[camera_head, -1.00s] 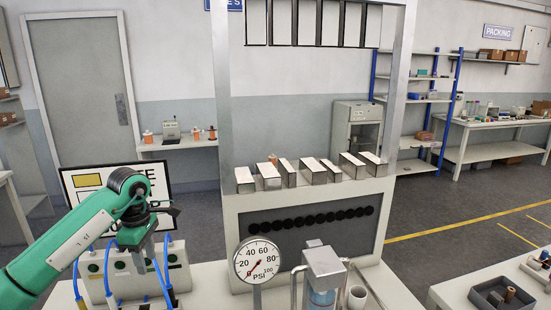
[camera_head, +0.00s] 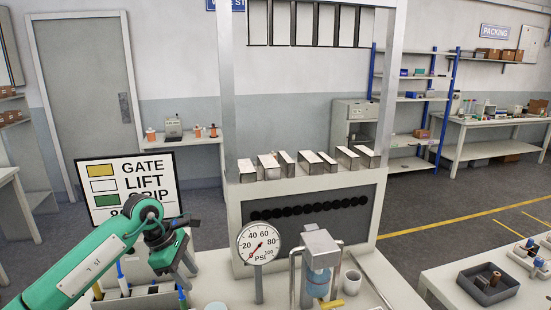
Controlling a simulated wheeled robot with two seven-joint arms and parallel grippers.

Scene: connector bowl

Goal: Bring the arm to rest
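My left arm (camera_head: 88,264) is green with dark joints and reaches in from the lower left. Its wrist bends down at the dark joint, and my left gripper (camera_head: 186,264) hangs at the near end of the bench, left of the pressure gauge. Grey finger parts show beside its green body, but their gap is unclear. I see nothing held in it. My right gripper is not in view.
A sign (camera_head: 126,184) reading GATE, LIFT, GRIP stands behind the arm. A pressure gauge (camera_head: 259,243) and a clamp-like fixture (camera_head: 321,250) with a blue part stand to the right. A rack frame (camera_head: 229,100) rises behind them. A dark tray (camera_head: 488,287) lies far right.

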